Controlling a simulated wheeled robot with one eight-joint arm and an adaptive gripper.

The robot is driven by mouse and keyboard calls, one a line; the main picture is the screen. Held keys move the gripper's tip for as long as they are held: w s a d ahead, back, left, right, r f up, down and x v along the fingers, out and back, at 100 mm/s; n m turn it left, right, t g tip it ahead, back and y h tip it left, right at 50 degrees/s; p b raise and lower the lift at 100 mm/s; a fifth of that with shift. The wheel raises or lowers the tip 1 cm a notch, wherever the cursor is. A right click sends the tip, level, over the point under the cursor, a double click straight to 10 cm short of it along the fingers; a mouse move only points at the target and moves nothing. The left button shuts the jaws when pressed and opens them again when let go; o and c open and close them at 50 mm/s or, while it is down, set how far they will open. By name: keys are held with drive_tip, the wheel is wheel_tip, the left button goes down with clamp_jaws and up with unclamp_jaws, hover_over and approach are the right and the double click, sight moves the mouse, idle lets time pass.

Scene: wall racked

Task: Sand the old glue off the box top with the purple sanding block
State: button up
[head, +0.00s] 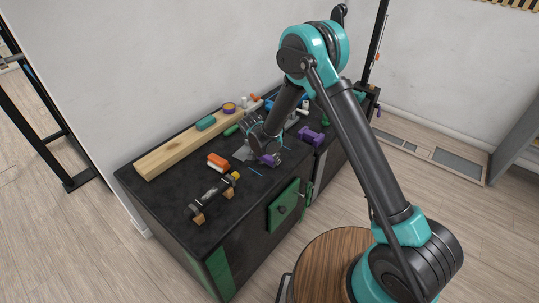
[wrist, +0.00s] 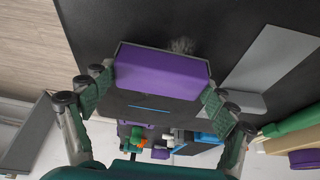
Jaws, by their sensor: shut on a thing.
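My gripper (head: 264,151) is shut on the purple sanding block (wrist: 160,72); the fingers clasp its two ends in the wrist view. In the head view the block (head: 268,160) shows below the fingers, low over the black box top (head: 165,191). I cannot tell whether it touches the surface. In the wrist view a pale grey, rough patch (wrist: 182,45), which looks like the old glue, lies on the black top (wrist: 215,22) right at the block's far edge. Part of the patch may be hidden under the block.
A grey flat plate (wrist: 270,55) lies beside the patch. A long wooden beam (head: 180,148) runs along the wall side. Another purple object (head: 311,136) stands to the right.

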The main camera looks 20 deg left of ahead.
sight(264, 162)
drive_tip(key=shift+s+a, duration=0.3)
drive_tip(key=shift+s, duration=0.45)
drive_tip(key=shift+s+a, duration=0.3)
drive_tip(key=shift+s, duration=0.4)
drive_tip(key=shift+a, duration=0.15)
drive_tip(key=shift+w, duration=0.1)
drive_tip(key=shift+w+d, duration=0.3)
drive_tip(key=shift+w, duration=0.35)
drive_tip(key=shift+w+d, duration=0.25)
drive_tip(key=shift+w, duration=0.4)
drive_tip(key=shift+w+d, duration=0.3)
drive_tip(key=shift+w, duration=0.35)
drive_tip(key=shift+w+f, duration=0.1)
drive_tip(key=shift+c, duration=0.6)
drive_tip(key=shift+w+d, duration=0.35)
drive_tip(key=shift+w, duration=0.55)
drive_tip(key=shift+w+d, duration=0.4)
drive_tip(key=shift+w, duration=0.45)
drive_tip(key=shift+w+d, duration=0.35)
drive_tip(key=shift+w, duration=0.55)
